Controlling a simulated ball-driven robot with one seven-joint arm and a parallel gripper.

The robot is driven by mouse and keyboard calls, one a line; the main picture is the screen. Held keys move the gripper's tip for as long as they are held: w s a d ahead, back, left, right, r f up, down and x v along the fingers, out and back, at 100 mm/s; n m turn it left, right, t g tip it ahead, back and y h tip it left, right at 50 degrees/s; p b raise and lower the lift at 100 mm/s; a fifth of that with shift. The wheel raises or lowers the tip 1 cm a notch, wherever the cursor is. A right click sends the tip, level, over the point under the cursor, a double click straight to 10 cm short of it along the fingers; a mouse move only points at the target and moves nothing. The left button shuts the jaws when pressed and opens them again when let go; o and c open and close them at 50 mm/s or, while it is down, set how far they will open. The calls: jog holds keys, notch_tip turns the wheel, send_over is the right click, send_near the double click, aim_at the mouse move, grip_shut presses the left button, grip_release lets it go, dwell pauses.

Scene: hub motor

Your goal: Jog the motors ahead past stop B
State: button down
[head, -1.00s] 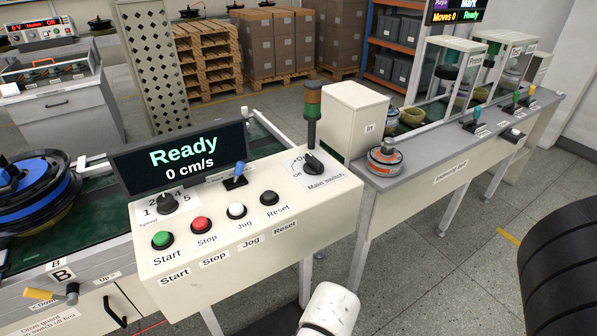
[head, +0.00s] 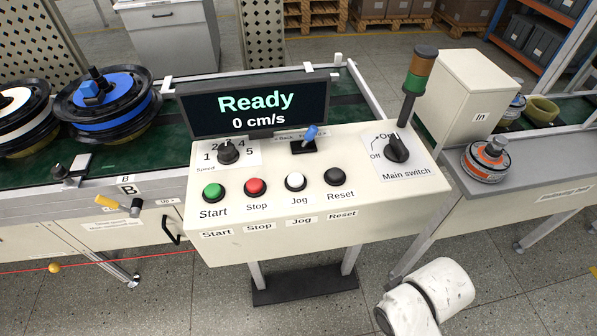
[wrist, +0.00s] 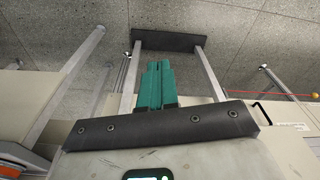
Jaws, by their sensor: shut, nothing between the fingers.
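The blue hub motor (head: 108,108) and a white hub motor (head: 22,118) lie on the green belt (head: 180,132), left of the control panel (head: 300,235). The stop B lever (head: 112,203) has its yellow handle pointing left, away from the "Up" label. The white Jog button (head: 295,182) sits between the red Stop button (head: 256,187) and the black Reset button (head: 338,177). The blue direction lever (head: 309,134) leans right. The display (head: 255,108) reads "Ready, 0 cm/s". My gripper (wrist: 159,65) is shut and empty in the wrist view, near the panel's legs.
The green Start button (head: 213,192), speed knob (head: 229,152) and main switch (head: 397,149) are also on the panel. A signal tower (head: 419,82) stands at its back right. An orange-banded motor (head: 487,159) rests on the grey bench at right. Open floor lies in front.

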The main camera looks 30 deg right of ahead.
jog(key=w+a+r+t+y+p, duration=0.1)
jog(key=w+a+r+p, duration=0.1)
jog(key=w+r+p, duration=0.2)
jog(key=w+a+r+t+y+p, duration=0.2)
jog(key=w+r+p, duration=0.2)
jog(key=w+r, duration=0.7)
jog(key=w+a+r+t+y+p, duration=0.1)
jog(key=w+a+r+p, duration=0.1)
jog(key=w+r+p, duration=0.2)
jog(key=shift+w+a+r+t+y, duration=0.15)
jog(key=shift+w+a+r+y, duration=0.05)
jog(key=shift+w+r, duration=0.75)
jog(key=shift+w+a+r+t+y, duration=0.2)
jog(key=shift+w+r, duration=0.5)
jog(key=shift+r, duration=0.45)
jog(key=w+r+n+y+p, duration=0.1)
jog(key=w+r+y, duration=0.1)
jog(key=w+r, duration=0.3)
jog(key=shift+w+r, duration=0.35)
jog(key=shift+r, duration=0.5)
jog(key=shift+f, duration=0.2)
jog(key=b, duration=0.7)
send_over(300, 178)
notch_tip(300, 178, down, 7)
jog(key=shift+r, duration=0.15)
jog(key=shift+f, duration=0.85)
jog(key=shift+f, duration=0.1)
jog(key=shift+f, duration=0.35)
